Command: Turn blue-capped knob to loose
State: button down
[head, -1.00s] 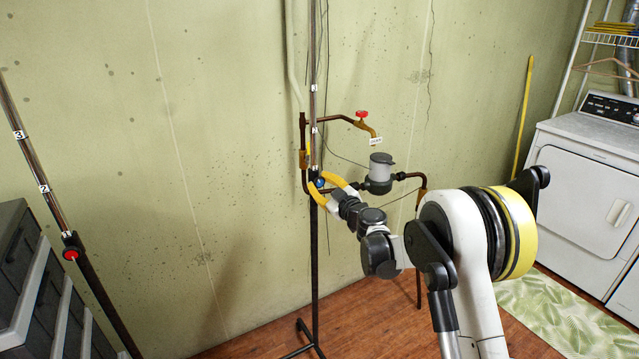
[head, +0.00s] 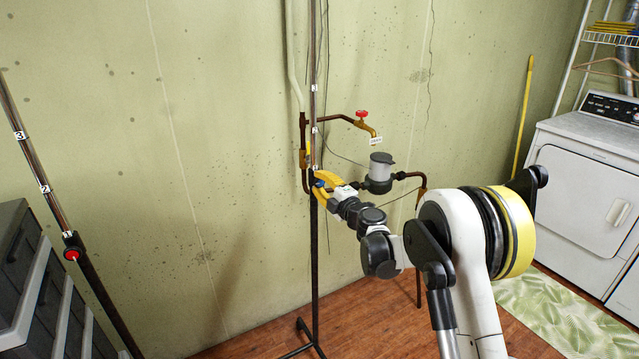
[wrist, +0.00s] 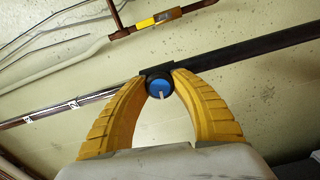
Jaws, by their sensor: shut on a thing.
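The blue-capped knob (wrist: 159,87) sits on the dark collar of an upright stand pole (head: 314,250). Its round blue cap has a white pointer mark, which points toward the bottom of the wrist view. In the head view only a bit of the blue cap (head: 319,184) shows beside my fingers. My gripper (wrist: 158,80) has its two yellow curved fingers shut on the knob, one on each side, with the tips by the collar. My gripper also shows in the head view (head: 317,181).
A second pole with a red-capped knob (head: 71,254) leans at left by grey drawers (head: 20,260). Copper pipes with a red-handled tap (head: 361,115) and a grey meter (head: 380,172) are on the wall close behind my gripper. A white dryer (head: 590,180) stands at right.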

jog(key=n, duration=0.4)
jog(key=shift+n, duration=0.3)
jog(key=n, duration=1.4)
jog(key=shift+n, duration=0.3)
jog(key=c, duration=1)
grip_release()
jog(key=shift+s, duration=0.1)
